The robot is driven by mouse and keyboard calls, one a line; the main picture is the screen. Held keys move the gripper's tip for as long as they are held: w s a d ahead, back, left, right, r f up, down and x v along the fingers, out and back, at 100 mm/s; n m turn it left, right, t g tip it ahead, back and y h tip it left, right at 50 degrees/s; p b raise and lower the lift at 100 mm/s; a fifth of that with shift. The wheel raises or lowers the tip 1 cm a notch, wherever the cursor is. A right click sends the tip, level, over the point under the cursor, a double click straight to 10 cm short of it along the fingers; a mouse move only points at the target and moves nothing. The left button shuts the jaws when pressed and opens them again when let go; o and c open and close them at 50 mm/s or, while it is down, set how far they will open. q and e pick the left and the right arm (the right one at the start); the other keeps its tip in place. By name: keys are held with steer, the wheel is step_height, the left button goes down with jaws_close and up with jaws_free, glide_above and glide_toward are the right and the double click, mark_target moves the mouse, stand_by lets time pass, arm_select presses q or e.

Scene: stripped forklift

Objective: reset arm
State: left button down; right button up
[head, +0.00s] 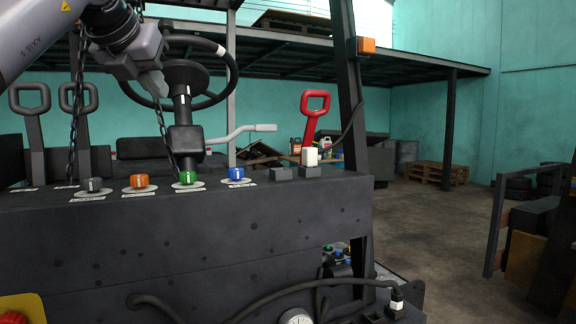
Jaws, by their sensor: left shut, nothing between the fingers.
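My left arm comes in from the top left. Its gripper (156,86) points down and is shut and empty, in front of the black steering wheel (184,74) and above the dark forklift panel. The panel (300,215) carries a row of knobs: grey (93,184), orange (139,181), green (188,178) and blue (236,174). The gripper is apart from the knobs, above the gap between orange and green. Dark chains hang near it. My right gripper is not in view.
A red-handled lever (314,112) stands at the panel's right, near an upright post (351,80) with an orange lamp (366,45). Two grey-handled levers (31,112) stand at the left. A black cable (250,308) and gauge (297,317) are below. The floor (440,240) at right is clear.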

arm_select(q)
steer(key=w+d+f+m+g+h, duration=0.35)
steer(key=d+f+h, duration=0.35)
steer(key=d+f, duration=0.9)
steer(key=s+d+f+n+g+h, duration=0.1)
steer(key=s+d+f+n+h, duration=0.15)
steer(key=d+f+h, duration=0.4)
steer(key=s+d+f+n+g+h, duration=0.1)
steer(key=s+d+f+n+h, duration=0.2)
steer(key=f, duration=0.7)
steer(key=s+a+f+n+t+y, duration=0.4)
steer(key=f+n, duration=0.4)
steer(key=f, duration=0.1)
steer(key=s+a+f+n+t+y, duration=0.3)
steer(key=s+a+f+n, duration=0.1)
steer(key=f+n, duration=0.45)
steer(key=s+a+f+n+t+y, duration=0.4)
steer(key=a+f+n, duration=0.1)
steer(key=f+n, duration=0.3)
steer(key=s+a+f+n+g+y, duration=0.2)
steer(key=s+a+f+n+g, duration=0.1)
steer(key=s+f, duration=0.4)
steer(key=s+a+f+n+g+y, duration=0.2)
steer(key=s+f, duration=0.5)
steer(key=s, duration=0.4)
steer(key=shift+a+f+n+g, duration=0.4)
steer(key=shift+a+n+g, duration=0.45)
steer(key=shift+n, duration=0.4)
